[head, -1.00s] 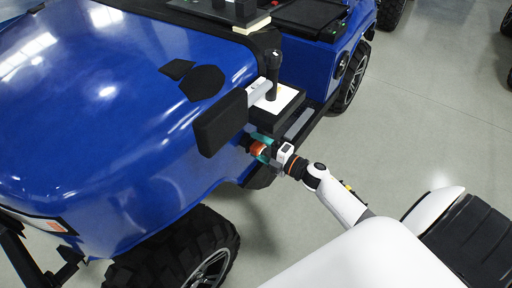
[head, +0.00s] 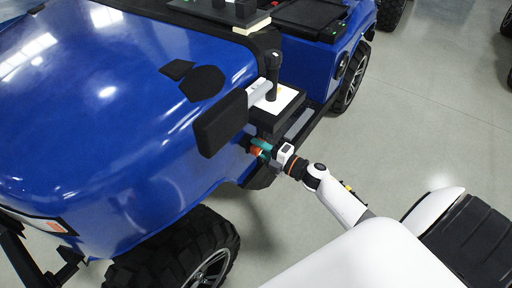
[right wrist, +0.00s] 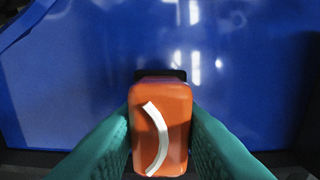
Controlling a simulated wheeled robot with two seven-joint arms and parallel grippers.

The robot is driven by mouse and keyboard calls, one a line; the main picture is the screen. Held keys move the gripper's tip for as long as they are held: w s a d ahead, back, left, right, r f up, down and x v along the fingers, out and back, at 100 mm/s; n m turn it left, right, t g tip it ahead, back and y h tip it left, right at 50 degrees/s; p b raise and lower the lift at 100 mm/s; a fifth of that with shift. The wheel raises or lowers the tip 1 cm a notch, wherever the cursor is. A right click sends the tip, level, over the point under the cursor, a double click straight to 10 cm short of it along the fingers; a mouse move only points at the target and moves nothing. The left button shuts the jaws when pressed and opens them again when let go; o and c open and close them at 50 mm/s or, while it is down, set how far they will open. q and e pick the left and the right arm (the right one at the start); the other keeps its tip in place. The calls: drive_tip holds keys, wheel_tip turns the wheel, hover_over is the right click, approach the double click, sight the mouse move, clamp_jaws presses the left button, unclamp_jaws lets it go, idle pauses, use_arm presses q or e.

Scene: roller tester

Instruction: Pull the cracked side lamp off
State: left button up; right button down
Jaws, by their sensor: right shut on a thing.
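The side lamp is an orange block with a pale curved mark on its face. In the right wrist view the lamp (right wrist: 160,125) sits between the two green fingers of my right gripper (right wrist: 160,150), which touch its sides. A dark mount (right wrist: 160,75) shows behind its far end, against the blue body panel. In the head view the lamp (head: 256,151) is a small orange patch at the vehicle's side, below the black mirror. My right gripper (head: 262,149) is shut on it. I cannot tell whether the lamp is still joined to the mount. My left gripper is not in view.
The blue vehicle (head: 110,130) fills the left. Its black mirror (head: 221,124) hangs just above my right gripper. A black joystick (head: 271,75) stands on a white-topped box behind it. The front wheel (head: 190,255) is below. Grey floor (head: 430,120) to the right is open.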

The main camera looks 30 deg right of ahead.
drive_tip(key=shift+s, duration=0.1)
idle(0.3)
drive_tip(key=shift+s+d, duration=0.25)
drive_tip(key=shift+s, duration=0.25)
drive_tip(key=c, duration=1.9)
unclamp_jaws()
clamp_jaws()
drive_tip(key=shift+p+v, duration=0.4)
drive_tip(key=shift+v, duration=1.5)
